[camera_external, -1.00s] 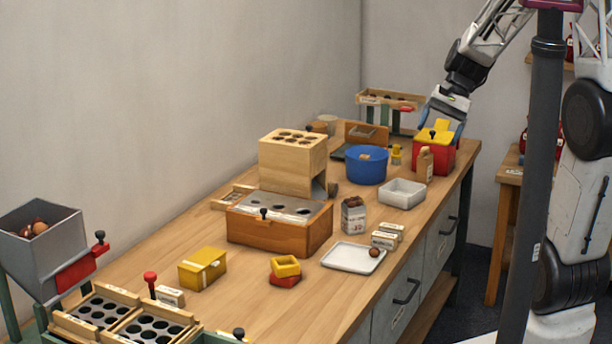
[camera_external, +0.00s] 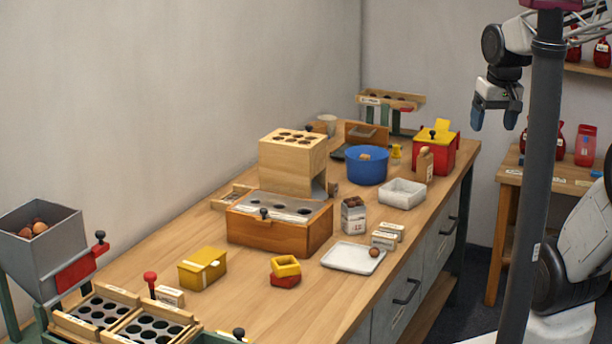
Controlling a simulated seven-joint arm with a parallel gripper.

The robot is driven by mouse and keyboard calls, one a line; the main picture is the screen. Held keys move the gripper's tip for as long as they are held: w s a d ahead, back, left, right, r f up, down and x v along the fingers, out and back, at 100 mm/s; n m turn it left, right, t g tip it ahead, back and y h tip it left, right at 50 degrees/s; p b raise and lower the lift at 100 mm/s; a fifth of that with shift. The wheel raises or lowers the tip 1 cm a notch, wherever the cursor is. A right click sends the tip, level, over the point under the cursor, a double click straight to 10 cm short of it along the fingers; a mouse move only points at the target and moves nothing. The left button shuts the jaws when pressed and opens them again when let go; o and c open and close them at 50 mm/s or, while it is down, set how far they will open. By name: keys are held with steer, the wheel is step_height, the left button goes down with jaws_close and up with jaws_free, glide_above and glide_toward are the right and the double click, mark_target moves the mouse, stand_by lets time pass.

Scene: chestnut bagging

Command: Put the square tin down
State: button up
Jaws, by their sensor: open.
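A square red tin with a yellow top and a dark knob (camera_external: 434,155) stands upright at the back right end of the workbench. I take it to be the square tin. My gripper (camera_external: 494,120) is open and empty, pointing down. In the picture it hangs to the right of the red tin and higher, clear of it.
A small bottle (camera_external: 425,165) stands close in front of the tin, and a blue round tub (camera_external: 366,166) and a white tray (camera_external: 402,193) are nearby. A dark post (camera_external: 541,180) crosses the view right of my gripper. A side table (camera_external: 510,185) holds red containers.

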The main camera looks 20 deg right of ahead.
steer(key=shift+s+d+r+n+h, duration=0.1)
steer(key=shift+s+d+n+h, duration=0.05)
steer(key=shift+s, duration=0.25)
steer(key=shift+s+d+r+n+h, duration=0.1)
steer(key=shift+s+n+h, duration=0.05)
steer(key=shift+s, duration=0.25)
